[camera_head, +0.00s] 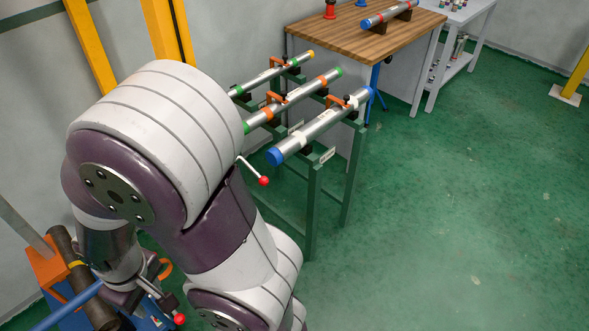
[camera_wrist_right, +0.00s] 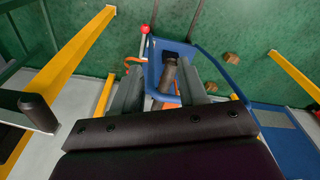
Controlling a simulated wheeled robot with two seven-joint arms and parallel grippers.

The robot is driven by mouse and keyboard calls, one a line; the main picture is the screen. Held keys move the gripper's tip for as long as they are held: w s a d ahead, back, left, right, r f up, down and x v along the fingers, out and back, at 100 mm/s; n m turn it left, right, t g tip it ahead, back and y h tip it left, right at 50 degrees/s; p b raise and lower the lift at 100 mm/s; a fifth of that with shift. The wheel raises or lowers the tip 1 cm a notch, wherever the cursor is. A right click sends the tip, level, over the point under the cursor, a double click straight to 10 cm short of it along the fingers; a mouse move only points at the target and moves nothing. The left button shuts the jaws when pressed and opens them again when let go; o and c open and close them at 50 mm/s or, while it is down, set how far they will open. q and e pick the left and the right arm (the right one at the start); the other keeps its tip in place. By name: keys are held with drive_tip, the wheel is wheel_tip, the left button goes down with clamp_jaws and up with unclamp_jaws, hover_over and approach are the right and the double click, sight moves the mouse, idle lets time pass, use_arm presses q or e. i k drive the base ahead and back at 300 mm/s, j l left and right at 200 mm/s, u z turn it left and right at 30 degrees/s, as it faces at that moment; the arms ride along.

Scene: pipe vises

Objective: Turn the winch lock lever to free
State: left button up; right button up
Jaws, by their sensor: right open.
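A blue winch-like unit (camera_head: 75,312) stands at the lower left of the head view, with an orange bracket (camera_head: 48,268) and a dark cylinder (camera_head: 90,290). A short metal lever with a red knob (camera_head: 180,320) sticks out beside it, near my right gripper (camera_head: 143,298), which my arm partly hides. In the right wrist view, the right gripper (camera_wrist_right: 159,68) is open. The dark cylinder (camera_wrist_right: 168,78) and blue frame (camera_wrist_right: 155,70) show between and beyond its fingers. A red knob (camera_wrist_right: 145,28) on a thin rod stands beyond the fingertips. I cannot tell whether anything touches.
Another red-knobbed rod (camera_head: 264,181) shows beside my arm. A green rack (camera_head: 314,205) holds three pipes with coloured ends. A wooden workbench (camera_head: 350,33) and a grey shelf (camera_head: 462,15) stand behind. Yellow posts (camera_head: 92,45) rise at the left. The green floor at right is clear.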

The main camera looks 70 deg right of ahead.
sight(263, 182)
drive_tip(key=z, duration=2.2)
drive_tip(key=i+l+u, duration=0.1)
drive_tip(key=l, duration=0.35)
drive_tip(key=i+l+u, duration=0.1)
drive_tip(key=l, duration=0.3)
drive_tip(key=i+l+u, duration=0.1)
drive_tip(key=l, duration=0.35)
